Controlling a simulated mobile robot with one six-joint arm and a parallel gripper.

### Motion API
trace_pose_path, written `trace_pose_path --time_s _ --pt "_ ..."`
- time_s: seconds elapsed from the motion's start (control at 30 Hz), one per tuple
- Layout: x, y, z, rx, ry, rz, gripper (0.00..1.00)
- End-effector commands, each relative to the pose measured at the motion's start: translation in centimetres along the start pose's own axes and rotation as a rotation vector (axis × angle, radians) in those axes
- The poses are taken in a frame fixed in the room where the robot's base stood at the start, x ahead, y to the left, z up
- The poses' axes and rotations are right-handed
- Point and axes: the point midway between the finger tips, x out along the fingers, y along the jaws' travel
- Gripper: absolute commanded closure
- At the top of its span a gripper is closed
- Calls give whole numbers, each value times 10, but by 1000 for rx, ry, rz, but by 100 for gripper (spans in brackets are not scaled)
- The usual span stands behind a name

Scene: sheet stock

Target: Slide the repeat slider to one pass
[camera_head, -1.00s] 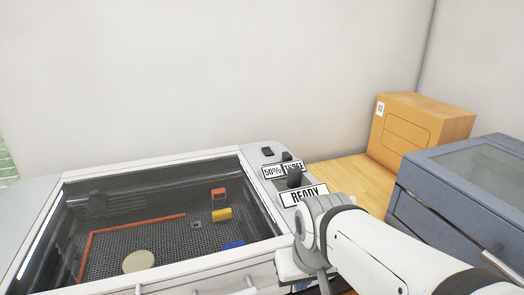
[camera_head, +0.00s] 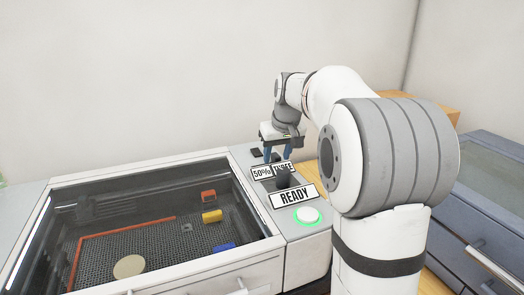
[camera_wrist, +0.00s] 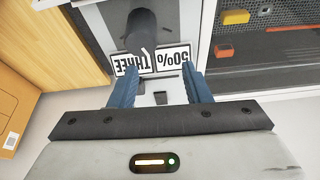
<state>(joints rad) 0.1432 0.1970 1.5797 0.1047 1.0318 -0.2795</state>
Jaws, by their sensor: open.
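The control panel (camera_head: 295,234) is the light grey strip right of the machine's window. Its labels read THREE (camera_head: 283,168), 50% (camera_head: 262,172) and READY (camera_head: 293,196). My gripper (camera_head: 277,153) points down over the panel's back end, behind the THREE and 50% labels. Its blue fingers are apart. In the wrist view, a small dark slider cap (camera_wrist: 160,98) shows between the fingers, just beyond the upside-down labels. I cannot tell whether a finger touches it. Another dark cap (camera_head: 257,153) stands left of the fingers in the head view.
A thick dark knob (camera_wrist: 142,30) rises close to the labels and fingers. A green-ringed button (camera_head: 307,215) is at the panel's front. The machine's glass window (camera_head: 120,185) shows coloured blocks inside. A cardboard box (camera_wrist: 12,110) and a blue-grey cabinet (camera_head: 470,205) stand to the side.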

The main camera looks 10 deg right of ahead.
Motion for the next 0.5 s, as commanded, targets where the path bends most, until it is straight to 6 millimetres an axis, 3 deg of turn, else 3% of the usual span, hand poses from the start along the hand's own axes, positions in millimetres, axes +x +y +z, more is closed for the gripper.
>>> trace_pose_path --time_s 0.03,0.2,0.33,0.5 --pt "9 12 -22 -6 5 -3 56" --pt "30 40 -71 -32 30 -7 56" --pt "40 53 -90 -44 40 -10 56" --pt "50 57 -97 -50 44 -11 56"
